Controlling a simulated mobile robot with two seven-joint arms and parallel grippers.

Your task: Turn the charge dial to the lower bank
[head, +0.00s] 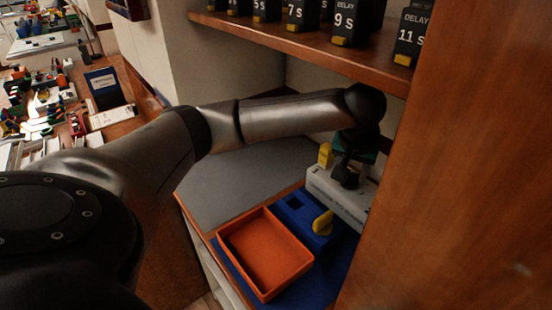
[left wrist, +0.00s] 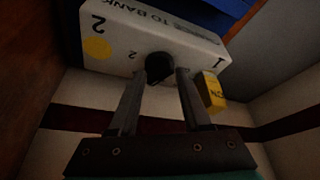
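The white box (head: 338,198) stands at the back of the counter bay, with lettering on its front. In the left wrist view the box (left wrist: 125,42) appears upside down, reading "TO BANK", with marks 1 and 2. A yellow disc (left wrist: 97,48) is by the 2 and a yellow block (left wrist: 213,92) is by the 1. The black dial (left wrist: 159,66) sits between the marks. My left gripper (left wrist: 161,76) has one fingertip on each side of the dial; whether they press on it is unclear. In the head view, my left gripper (head: 346,172) partly hides the box. My right gripper is out of view.
An orange tray (head: 228,248) and a blue base (head: 290,218) with a yellow piece (head: 322,223) lie in front. A wooden shelf (head: 270,36) with black delay blocks (head: 342,22) hangs above. A wooden panel (head: 460,170) closes the right. The grey mat (head: 235,180) is clear.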

